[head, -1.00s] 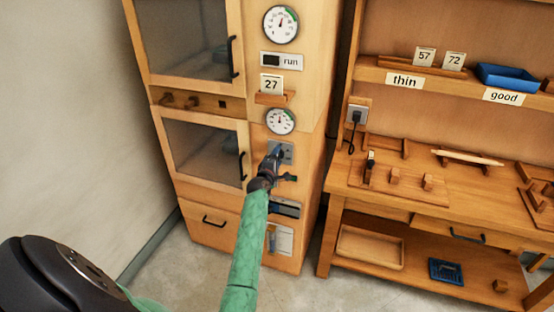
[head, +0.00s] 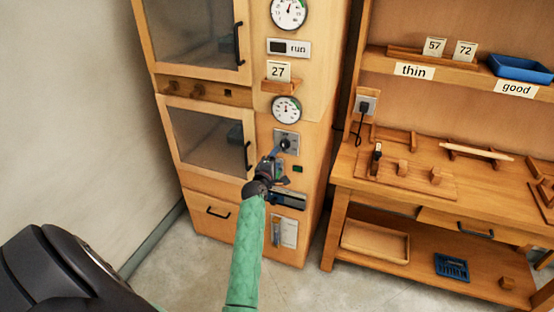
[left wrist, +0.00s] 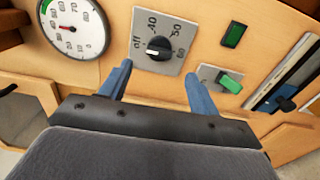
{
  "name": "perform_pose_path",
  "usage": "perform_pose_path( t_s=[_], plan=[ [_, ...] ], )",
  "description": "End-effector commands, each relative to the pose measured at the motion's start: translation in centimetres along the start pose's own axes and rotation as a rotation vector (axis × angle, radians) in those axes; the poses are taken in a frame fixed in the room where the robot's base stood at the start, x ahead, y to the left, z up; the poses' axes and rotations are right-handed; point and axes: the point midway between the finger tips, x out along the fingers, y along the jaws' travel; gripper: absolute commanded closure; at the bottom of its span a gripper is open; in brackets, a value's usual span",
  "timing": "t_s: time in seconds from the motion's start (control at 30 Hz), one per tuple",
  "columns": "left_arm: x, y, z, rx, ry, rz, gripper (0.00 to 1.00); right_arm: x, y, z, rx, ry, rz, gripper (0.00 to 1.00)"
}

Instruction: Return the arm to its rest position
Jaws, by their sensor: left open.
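My left gripper (head: 276,158) is in front of the wooden cabinet's control panel, with my green arm sleeve below it. In the left wrist view its two blue fingers (left wrist: 157,88) are apart with nothing between them. Ahead of the fingers is a grey plate with a black dial knob (left wrist: 158,48), marked off, 40, 50 and 60. A green rocker switch (left wrist: 231,82) sits to the right of the fingers. A small green indicator (left wrist: 234,35) is above the switch. I cannot tell whether a finger touches the panel. My right gripper is not in view.
The cabinet has two glass doors with black handles (head: 247,155) at the left of the panel. A round gauge (head: 286,109) and a "27" card (head: 278,72) are above the dial. A workbench (head: 350,180) stands close on the right. Bare floor (head: 345,285) lies in front.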

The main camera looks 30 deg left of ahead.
Motion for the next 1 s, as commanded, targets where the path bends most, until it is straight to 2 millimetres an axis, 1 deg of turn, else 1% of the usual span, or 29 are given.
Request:
perform_pose_path(
  t_s=[0.47, 0.57, 0.67, 0.77, 0.83, 0.87, 1.0],
  plan=[
    [0.0, 0.0, 0.0, 0.012, 0.0, 0.0, 0.38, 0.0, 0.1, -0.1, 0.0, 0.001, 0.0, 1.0],
    [0.0, -0.1, 0.1, 0.069, -0.006, -0.006, 0.38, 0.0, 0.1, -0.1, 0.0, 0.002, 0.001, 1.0],
    [0.0, -0.7, 0.5, 0.179, -0.028, -0.034, 0.38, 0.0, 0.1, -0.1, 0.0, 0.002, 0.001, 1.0],
    [0.0, -2.4, 0.8, 0.342, -0.06, -0.094, 0.38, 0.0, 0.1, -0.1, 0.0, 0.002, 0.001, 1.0],
    [0.1, -4.1, 1.7, 0.465, -0.097, -0.147, 0.38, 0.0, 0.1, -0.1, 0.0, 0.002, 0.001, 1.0],
    [0.2, -5.0, 2.4, 0.52, -0.121, -0.171, 0.38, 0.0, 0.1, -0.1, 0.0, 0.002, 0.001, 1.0],
    [0.6, -8.9, 6.7, 0.765, -0.25, -0.263, 0.38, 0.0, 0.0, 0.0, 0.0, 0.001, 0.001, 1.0]
  ],
)
